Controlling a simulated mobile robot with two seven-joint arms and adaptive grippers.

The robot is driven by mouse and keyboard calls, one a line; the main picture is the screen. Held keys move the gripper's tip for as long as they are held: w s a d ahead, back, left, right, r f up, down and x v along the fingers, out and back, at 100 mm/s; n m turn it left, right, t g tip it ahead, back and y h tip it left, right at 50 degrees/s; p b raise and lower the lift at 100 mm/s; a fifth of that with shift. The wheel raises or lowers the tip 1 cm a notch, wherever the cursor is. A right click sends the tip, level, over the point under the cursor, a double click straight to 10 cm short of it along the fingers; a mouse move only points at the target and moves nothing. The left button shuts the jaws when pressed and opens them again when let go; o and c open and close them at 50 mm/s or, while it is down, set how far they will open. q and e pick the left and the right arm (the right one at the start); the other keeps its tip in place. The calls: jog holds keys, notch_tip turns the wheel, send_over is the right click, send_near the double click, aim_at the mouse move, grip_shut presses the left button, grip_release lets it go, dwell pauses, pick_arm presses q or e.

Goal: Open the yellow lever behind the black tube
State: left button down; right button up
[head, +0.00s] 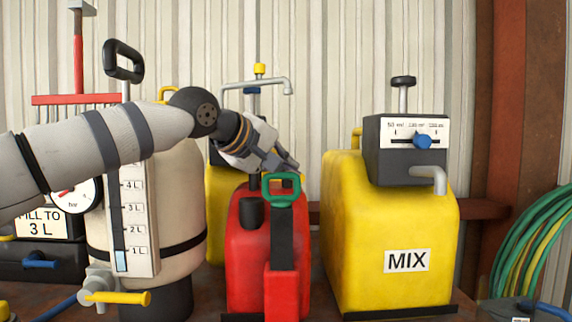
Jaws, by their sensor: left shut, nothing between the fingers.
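My left gripper (286,163) is shut and empty. It points down to the right, just above and behind the green handle (281,191) of the red can. A black upright part (282,238) runs down the can's front below that handle, and a short black stub (251,212) stands to its left. I cannot tell which is the black tube. A yellow lever (118,297) lies level on the grey tap of the cream tank at lower left. A small yellow knob (260,70) tops the grey tap pipe at the back. My right gripper is out of view.
The red can (247,260) stands between the cream tank (182,200) and the yellow MIX container (344,220). Another yellow container (215,200) is partly hidden behind. A coiled green hose (530,245) hangs at right. Corrugated wall closes off the back.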

pick_arm(q)
jog(key=shift+w+a, duration=0.1)
dwell(0.7)
jog(key=shift+w+a+f, duration=0.1)
jog(key=shift+w+a, duration=0.3)
jog(key=shift+a, duration=0.15)
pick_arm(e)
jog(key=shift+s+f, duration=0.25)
